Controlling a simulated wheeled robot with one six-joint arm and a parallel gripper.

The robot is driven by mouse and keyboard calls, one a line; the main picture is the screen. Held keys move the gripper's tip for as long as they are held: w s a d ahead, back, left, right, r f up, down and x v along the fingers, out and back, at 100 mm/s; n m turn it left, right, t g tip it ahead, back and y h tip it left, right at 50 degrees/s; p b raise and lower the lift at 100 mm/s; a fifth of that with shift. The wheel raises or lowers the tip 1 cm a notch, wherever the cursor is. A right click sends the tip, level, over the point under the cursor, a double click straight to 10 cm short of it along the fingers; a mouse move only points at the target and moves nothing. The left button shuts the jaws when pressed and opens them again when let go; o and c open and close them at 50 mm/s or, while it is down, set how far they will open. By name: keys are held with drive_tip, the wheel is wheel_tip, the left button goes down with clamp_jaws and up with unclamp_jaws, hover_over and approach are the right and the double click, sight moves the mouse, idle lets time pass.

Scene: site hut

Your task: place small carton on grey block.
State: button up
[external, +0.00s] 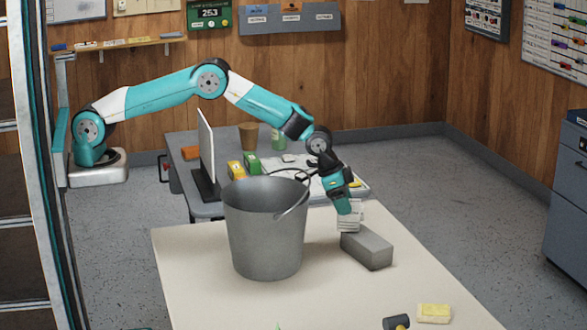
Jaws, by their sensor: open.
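The small carton (349,220), white with grey lines, stands upright at the far left end of the grey block (367,250). From this angle I cannot tell for sure whether it rests on the block's top or just behind it. The block lies on the pale table right of the bucket. My gripper (343,207) points down at the carton's upper left part and covers some of it. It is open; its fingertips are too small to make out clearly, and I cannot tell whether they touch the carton.
A large grey metal bucket (262,235) with a raised handle stands close left of the block on the pale table (200,280). A yellow sponge-like piece (434,313) and a dark cylinder (396,323) lie at the front right. A cluttered grey desk (181,148) stands behind.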

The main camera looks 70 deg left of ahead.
drive_tip(key=b+v, duration=0.2)
drive_tip(key=v, duration=1)
drive_tip(key=s+a+r+n+y, duration=0.1)
drive_tip(key=s+a+r+n, duration=0.2)
drive_tip(key=a, duration=0.4)
drive_tip(key=s+a+r+n+y, duration=0.1)
drive_tip(key=s+a+r, duration=0.2)
drive_tip(key=s+a, duration=0.4)
drive_tip(key=s+a+r+n+y, duration=0.1)
drive_tip(key=s+a+r, duration=0.2)
drive_tip(key=a, duration=0.5)
drive_tip(key=s+a+n+g+y, duration=0.1)
drive_tip(key=s+a, duration=0.5)
drive_tip(key=s, duration=0.8)
drive_tip(key=s+a+r+n+g+y, duration=0.1)
drive_tip(key=s+a+n, duration=0.4)
drive_tip(key=s, duration=0.9)
drive_tip(key=shift+s+a+r+n+g+y+p, duration=0.3)
drive_tip(key=shift+a+r+g+y+p, duration=0.15)
drive_tip(key=shift+a+g, duration=0.65)
drive_tip(key=shift+f, duration=0.1)
